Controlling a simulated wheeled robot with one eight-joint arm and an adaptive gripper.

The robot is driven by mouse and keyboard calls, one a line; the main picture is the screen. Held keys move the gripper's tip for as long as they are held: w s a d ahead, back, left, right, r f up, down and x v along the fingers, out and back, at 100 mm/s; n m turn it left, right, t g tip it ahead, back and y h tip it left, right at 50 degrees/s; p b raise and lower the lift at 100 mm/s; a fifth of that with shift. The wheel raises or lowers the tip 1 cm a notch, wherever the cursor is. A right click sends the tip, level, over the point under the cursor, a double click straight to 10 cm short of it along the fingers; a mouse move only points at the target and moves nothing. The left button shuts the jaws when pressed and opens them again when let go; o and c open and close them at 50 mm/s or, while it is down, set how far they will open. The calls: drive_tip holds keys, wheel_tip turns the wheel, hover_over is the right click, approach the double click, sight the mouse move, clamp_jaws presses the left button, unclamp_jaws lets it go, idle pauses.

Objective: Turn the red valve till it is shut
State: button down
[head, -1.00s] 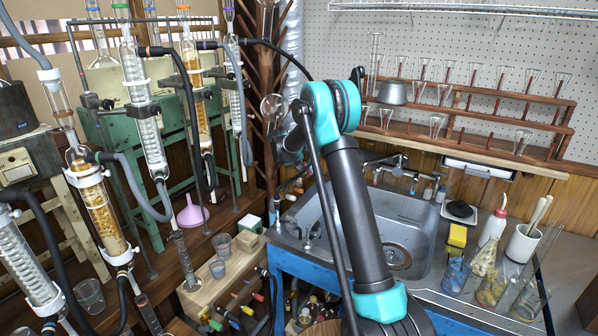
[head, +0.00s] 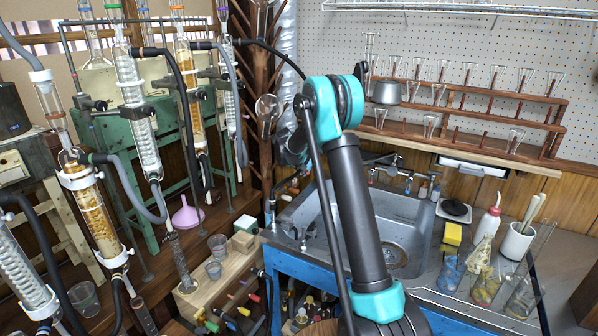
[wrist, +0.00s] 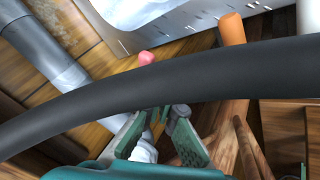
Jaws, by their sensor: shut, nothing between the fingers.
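In the wrist view a small pinkish-red knob (wrist: 146,57) shows beyond a thick black hose, close to the metal edge of the sink. I cannot tell for certain that it is the red valve's handle. My gripper (wrist: 166,113) has green fingers at the lower middle of the wrist view, shut and empty. The knob lies apart from and beyond the fingertips. The hose crosses the view and partly hides the fingertips. In the head view my arm hides most of the gripper. A red handle (head: 254,298) shows low among several coloured handles, left of the blue sink stand.
The black hose (wrist: 220,75) lies across the wrist camera's view. An orange cylinder (wrist: 232,28) stands beyond it. The sink (head: 405,215) is right of my arm in the head view. Glass condensers (head: 140,115) and a drying rack (head: 248,70) crowd the left.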

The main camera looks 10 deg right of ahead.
drive_tip(key=shift+d+n+t+y, duration=0.3)
drive_tip(key=shift+d+n+y, duration=0.3)
drive_tip(key=shift+d+n, duration=0.4)
drive_tip(key=shift+w+d+n+y, duration=0.2)
drive_tip(key=shift+d+n+y, duration=0.65)
drive_tip(key=shift+n, duration=0.35)
drive_tip(key=shift+w+d, duration=0.25)
drive_tip(key=shift+d, duration=0.25)
drive_tip(key=shift+w+d, duration=0.2)
drive_tip(key=shift+d, duration=0.35)
